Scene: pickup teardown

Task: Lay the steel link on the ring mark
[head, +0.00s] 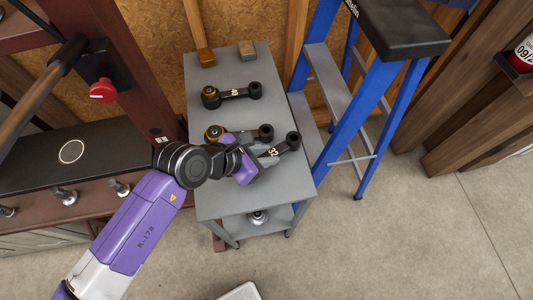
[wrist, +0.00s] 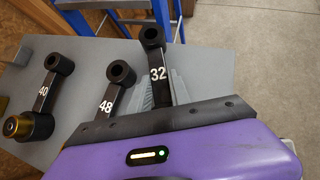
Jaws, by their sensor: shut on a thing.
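My gripper (head: 257,162) is shut on a dark link marked 32 (head: 283,146), over the near right part of the grey cart top. In the wrist view the 32 link (wrist: 157,72) stands between the ribbed grey fingers; its near end is hidden by my gripper. A link marked 48 (wrist: 110,102) lies beside it, and a link marked 40 (head: 235,94) lies farther back. The 40 link has a brass-coloured end. I cannot tell by look which link is steel. The white ring mark (head: 71,151) is on a black top at the left, with nothing on it.
The grey cart (head: 215,205) also bears a brass block (head: 206,57) and a grey-brown block (head: 247,50) at its back. A blue stepladder (head: 338,90) stands close on the right. A brown post (head: 135,75) rises between the cart and the black top.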

